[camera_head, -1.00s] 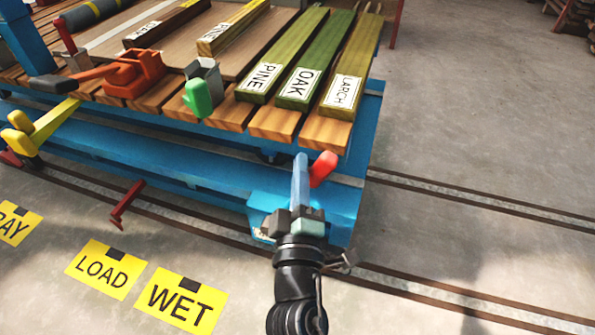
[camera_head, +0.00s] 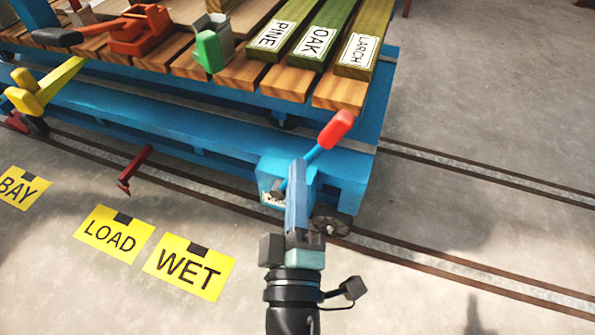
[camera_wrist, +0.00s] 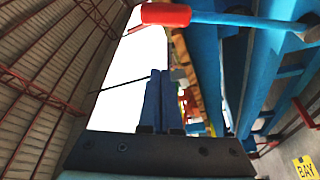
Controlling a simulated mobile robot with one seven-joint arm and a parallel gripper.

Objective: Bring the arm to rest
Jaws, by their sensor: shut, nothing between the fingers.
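My gripper (camera_head: 297,165) is shut and empty, its blue fingers together and pointing up the picture in front of the blue trolley's corner. A lever with a red grip (camera_head: 336,128) rises from the trolley's corner block just beyond, up and right of the fingertips. The fingers overlap part of that block, and I cannot tell whether they touch it. In the wrist view my shut fingers (camera_wrist: 165,100) stand in the middle, with the red grip (camera_wrist: 166,15) above them, apart from the tips.
The blue trolley (camera_head: 215,135) carries boards labelled pine, oak and larch (camera_head: 355,55). A green-handled clamp (camera_head: 208,52) and an orange tool (camera_head: 140,32) sit at its front edge. Yellow floor signs (camera_head: 188,268) lie at lower left. Rails cross the floor; the right side is open.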

